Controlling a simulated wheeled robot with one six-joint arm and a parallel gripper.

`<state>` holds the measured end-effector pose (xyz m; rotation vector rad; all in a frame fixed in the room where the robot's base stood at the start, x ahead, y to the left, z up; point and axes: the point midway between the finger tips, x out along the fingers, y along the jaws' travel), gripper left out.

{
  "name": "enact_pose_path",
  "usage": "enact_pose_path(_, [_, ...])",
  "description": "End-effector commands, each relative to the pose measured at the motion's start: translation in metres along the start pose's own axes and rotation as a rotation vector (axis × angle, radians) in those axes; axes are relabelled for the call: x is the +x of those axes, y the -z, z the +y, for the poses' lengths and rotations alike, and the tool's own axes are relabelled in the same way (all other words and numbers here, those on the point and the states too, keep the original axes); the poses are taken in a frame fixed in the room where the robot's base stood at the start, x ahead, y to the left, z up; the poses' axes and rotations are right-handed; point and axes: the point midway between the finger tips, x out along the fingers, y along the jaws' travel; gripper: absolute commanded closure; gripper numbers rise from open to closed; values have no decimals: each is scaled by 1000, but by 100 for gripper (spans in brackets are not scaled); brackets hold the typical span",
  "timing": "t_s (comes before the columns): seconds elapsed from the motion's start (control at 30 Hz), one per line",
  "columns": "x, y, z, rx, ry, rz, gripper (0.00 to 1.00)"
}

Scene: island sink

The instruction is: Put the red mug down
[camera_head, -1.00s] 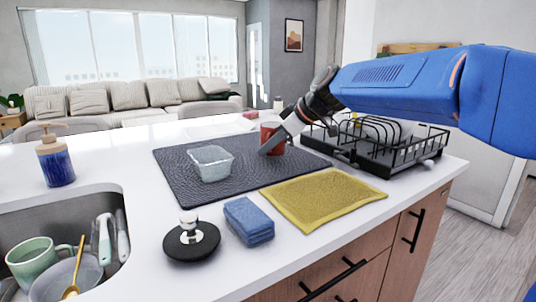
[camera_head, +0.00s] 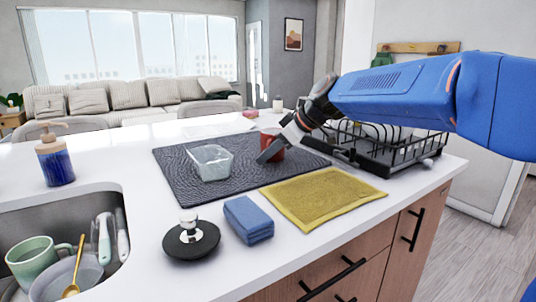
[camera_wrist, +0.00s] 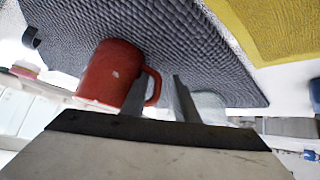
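The red mug (camera_head: 273,142) is at the back of the dark textured mat (camera_head: 190,195), looking upright with its base at the mat. In the wrist view the red mug (camera_wrist: 107,75) appears inverted, with its handle toward the fingers. My gripper (camera_head: 270,152) is at the mug's near side, and one finger partly covers the mug in the head view. The gripper looks open around the handle.
A glass container (camera_head: 210,163) stands left of the mug on the mat. A black dish rack (camera_head: 400,155) stands right of it. A yellow cloth (camera_head: 322,197), blue sponge (camera_head: 248,220) and black lid (camera_head: 191,240) lie nearer. The sink (camera_head: 20,212) is at left.

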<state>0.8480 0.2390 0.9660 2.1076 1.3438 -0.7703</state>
Motion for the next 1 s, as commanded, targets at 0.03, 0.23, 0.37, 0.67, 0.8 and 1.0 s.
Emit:
enact_pose_path(0.03, [-3,1,0,0,-1,1,73])
enact_pose_path(0.23, [-30,1,1,0,-3,1,73])
enact_pose_path(0.37, [-57,1,1,0,-4,2,73])
enact_pose_path(0.67, [-106,1,1,0,-3,1,73])
enact_pose_path(0.8, [-117,0,0,0,-1,0,73])
enact_pose_path(1.0, [-121,1,0,0,0,0,73])
